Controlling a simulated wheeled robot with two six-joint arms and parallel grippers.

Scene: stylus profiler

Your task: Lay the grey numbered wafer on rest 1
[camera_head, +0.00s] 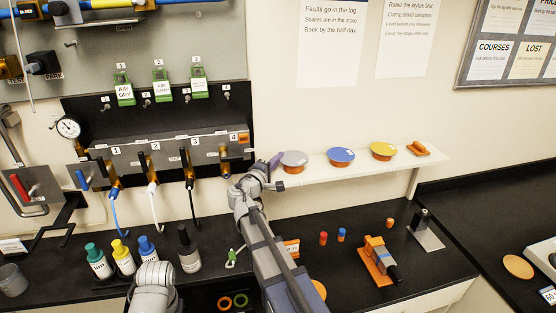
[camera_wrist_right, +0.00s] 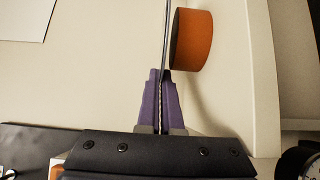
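The grey wafer (camera_head: 295,158) is a flat disc with a small pale mark on top, above the leftmost orange rest (camera_head: 293,169) on the white shelf. My right gripper (camera_head: 276,161) is at its left edge. In the right wrist view, the purple fingers (camera_wrist_right: 161,98) are shut on the thin edge of the wafer (camera_wrist_right: 166,35). It lies edge-on, close over the face of the orange rest (camera_wrist_right: 193,40), with a thin gap that may be contact lower down. No rest number is readable. My left gripper is out of view; part of its arm shows at the bottom.
A blue disc (camera_head: 341,155) and a yellow disc (camera_head: 383,149) sit on orange supports further right on the shelf (camera_head: 350,171). A small orange piece (camera_head: 418,148) lies at the shelf's right end. Valves on a panel (camera_head: 160,150) stand left of the gripper. Bottles crowd the bench below.

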